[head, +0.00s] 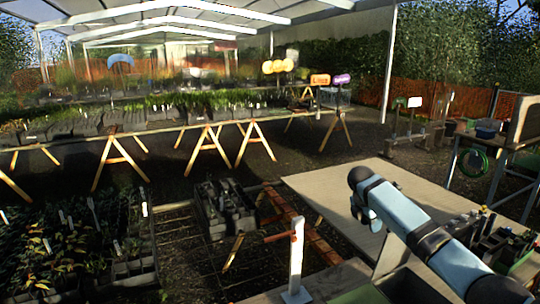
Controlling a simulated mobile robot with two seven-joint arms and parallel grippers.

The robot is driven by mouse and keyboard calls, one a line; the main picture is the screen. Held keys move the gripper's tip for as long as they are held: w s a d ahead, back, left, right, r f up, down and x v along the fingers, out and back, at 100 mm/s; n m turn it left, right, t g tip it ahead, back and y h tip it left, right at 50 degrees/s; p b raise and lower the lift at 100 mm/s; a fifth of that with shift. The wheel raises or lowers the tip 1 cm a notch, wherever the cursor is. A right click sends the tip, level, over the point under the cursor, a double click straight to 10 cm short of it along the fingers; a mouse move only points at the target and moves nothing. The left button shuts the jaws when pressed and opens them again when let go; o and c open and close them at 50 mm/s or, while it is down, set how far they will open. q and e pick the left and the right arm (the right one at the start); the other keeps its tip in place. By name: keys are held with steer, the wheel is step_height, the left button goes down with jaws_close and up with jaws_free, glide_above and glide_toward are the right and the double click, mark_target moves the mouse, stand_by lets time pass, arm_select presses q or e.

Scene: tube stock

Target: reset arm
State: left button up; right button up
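My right arm, light blue with black joints, reaches from the lower right over a pale wooden tabletop (325,185). My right gripper (367,215) seems to be the small dark part below the arm's rounded black end. It is too small and dark to tell whether its fingers are open or shut, and I see nothing clearly held in it. My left gripper and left arm are not in view.
A tray of black pots (510,245) stands right of my arm. A white post (295,255) rises at the front, beside a green bin (360,296). A crate (225,212) stands left of the table. Trestle benches with plants fill the back. The tabletop's left part is clear.

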steer(key=s+a+f+m+y, duration=0.2)
steer(key=s+a+f, duration=0.75)
steer(key=f, duration=0.25)
steer(key=s+a+f+m+t+y, duration=0.15)
steer(key=s+f, duration=0.25)
steer(key=s, duration=0.4)
steer(key=s+a+f+m+g, duration=0.1)
steer(key=s+a+f+m, duration=0.15)
steer(key=s, duration=0.45)
steer(key=s+d+r+m+t, duration=0.15)
steer(key=s+m, duration=0.35)
steer(key=s, duration=0.5)
steer(key=s+d+r+m, duration=0.2)
steer(key=s+d+m, duration=0.15)
steer(key=s, duration=0.65)
steer(key=s+d+r+m+t, duration=0.1)
steer(key=s+r+m, duration=0.1)
steer(key=s+m, duration=0.6)
steer(key=w+a+f+n+t+y, duration=0.2)
steer(key=a+f+t, duration=0.1)
steer(key=f, duration=0.3)
steer(key=w+a+f+n+t+y+p, duration=0.1)
steer(key=w+a+f+t, duration=0.1)
steer(key=f, duration=0.4)
steer(key=shift+w+a+n+t+y, duration=0.2)
steer(key=shift+a+n+t+y, duration=0.15)
steer(key=shift+a+t, duration=0.45)
